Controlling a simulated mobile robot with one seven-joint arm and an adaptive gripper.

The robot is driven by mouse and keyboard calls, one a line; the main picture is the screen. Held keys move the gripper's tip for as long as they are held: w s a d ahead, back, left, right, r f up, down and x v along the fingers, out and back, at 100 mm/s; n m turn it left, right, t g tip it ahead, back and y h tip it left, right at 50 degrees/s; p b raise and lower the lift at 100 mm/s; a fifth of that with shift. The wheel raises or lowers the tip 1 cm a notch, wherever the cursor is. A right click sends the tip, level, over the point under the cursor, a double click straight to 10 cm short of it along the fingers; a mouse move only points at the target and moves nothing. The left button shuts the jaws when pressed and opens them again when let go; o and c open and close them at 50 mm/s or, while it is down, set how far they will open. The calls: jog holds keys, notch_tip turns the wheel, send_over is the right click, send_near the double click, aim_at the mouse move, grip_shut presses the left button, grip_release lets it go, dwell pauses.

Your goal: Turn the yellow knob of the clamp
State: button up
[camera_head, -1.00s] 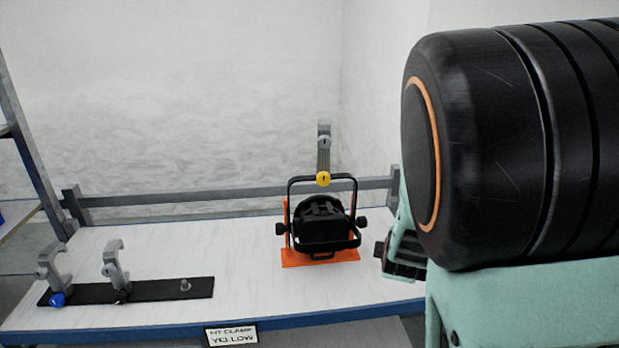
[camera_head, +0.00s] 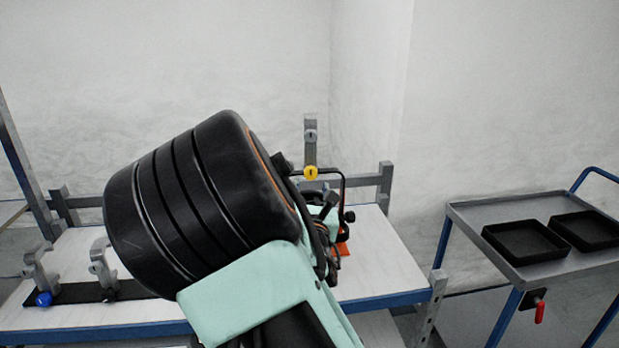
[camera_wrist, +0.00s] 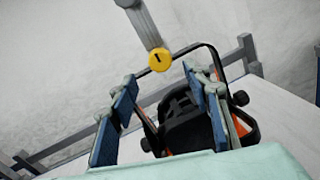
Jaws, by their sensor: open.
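The yellow knob (camera_head: 310,172) sits low on the grey upright clamp (camera_head: 310,138), at the top of the black yoke of a par can in the head view. The knob (camera_wrist: 159,60) also shows in the wrist view, with a dark slot on its face and the clamp (camera_wrist: 141,22) rising above it. My gripper (camera_wrist: 163,85) is open and empty in the wrist view. Its two blue-padded fingers stand left and right, with the knob just beyond and between them, apart from both. The black par can (camera_wrist: 185,120) lies behind the fingers. My arm hides most of it in the head view.
Two other clamps stand at the bench's left, one with a blue knob (camera_head: 44,299), one with a black knob (camera_head: 109,295). A grey cart (camera_head: 470,225) with black trays (camera_head: 525,241) stands right. A rail runs behind the white bench (camera_head: 385,262).

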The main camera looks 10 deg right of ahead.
aim_at(311, 176)
jog(key=w, duration=0.5)
jog(key=w+d, duration=0.1)
jog(key=w, duration=0.1)
jog(key=shift+w+p, duration=0.15)
jog(key=shift+p, duration=0.2)
jog(key=c, duration=1.2)
jog(key=shift+o, duration=0.2)
jog(key=shift+m+b, duration=0.3)
jog(key=shift+m, duration=0.1)
